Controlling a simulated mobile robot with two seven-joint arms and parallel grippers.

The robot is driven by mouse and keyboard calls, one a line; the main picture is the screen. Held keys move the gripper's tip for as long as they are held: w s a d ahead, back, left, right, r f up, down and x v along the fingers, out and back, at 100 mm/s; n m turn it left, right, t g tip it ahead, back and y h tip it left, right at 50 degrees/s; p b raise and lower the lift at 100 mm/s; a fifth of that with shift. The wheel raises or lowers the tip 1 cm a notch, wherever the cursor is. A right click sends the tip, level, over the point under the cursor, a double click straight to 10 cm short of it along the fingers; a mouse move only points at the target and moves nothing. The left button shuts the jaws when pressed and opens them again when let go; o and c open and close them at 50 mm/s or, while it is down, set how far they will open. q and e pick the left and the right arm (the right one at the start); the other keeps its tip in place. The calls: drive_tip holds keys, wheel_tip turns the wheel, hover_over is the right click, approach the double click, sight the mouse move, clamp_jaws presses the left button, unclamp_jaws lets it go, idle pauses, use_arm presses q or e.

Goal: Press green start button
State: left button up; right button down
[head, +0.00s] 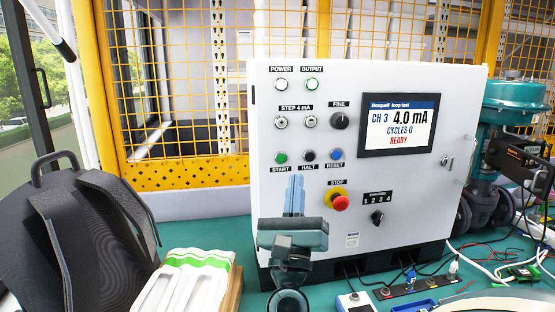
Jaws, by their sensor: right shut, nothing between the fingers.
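The green start button (281,158) is on the lower left of the white control panel (420,195), above the label START. The black HALT button (309,156) and the blue RESET button (336,155) are to its right. My right gripper (295,180) is shut and empty, its blue-grey fingers pointing up in front of the panel, just below and slightly right of the green button. I cannot tell whether the fingertips touch the panel. The display (399,125) reads CH 3, 4.0 mA, CYCLES 0, READY. My left gripper is not in view.
A red stop button (341,203) and a channel knob (377,217) are right of my gripper. A dark backpack (85,235) and a white-and-green item (190,275) are at left. A teal valve (510,105) and cables are at right. A yellow mesh fence is behind.

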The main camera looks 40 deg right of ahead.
sight(281, 159)
drive_tip(key=shift+w, duration=0.1)
drive_tip(key=w+d, duration=0.1)
drive_tip(key=w, duration=0.1)
drive_tip(key=w+d, duration=0.1)
drive_tip(key=w, duration=0.2)
drive_tip(key=w+d+b, duration=0.1)
drive_tip(key=w+d, duration=0.1)
drive_tip(key=shift+w+d, duration=0.1)
drive_tip(key=shift+w, duration=0.15)
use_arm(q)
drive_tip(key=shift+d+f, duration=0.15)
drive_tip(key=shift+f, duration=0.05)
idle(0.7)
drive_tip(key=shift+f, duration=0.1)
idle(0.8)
use_arm(e)
drive_tip(key=shift+w, duration=0.1)
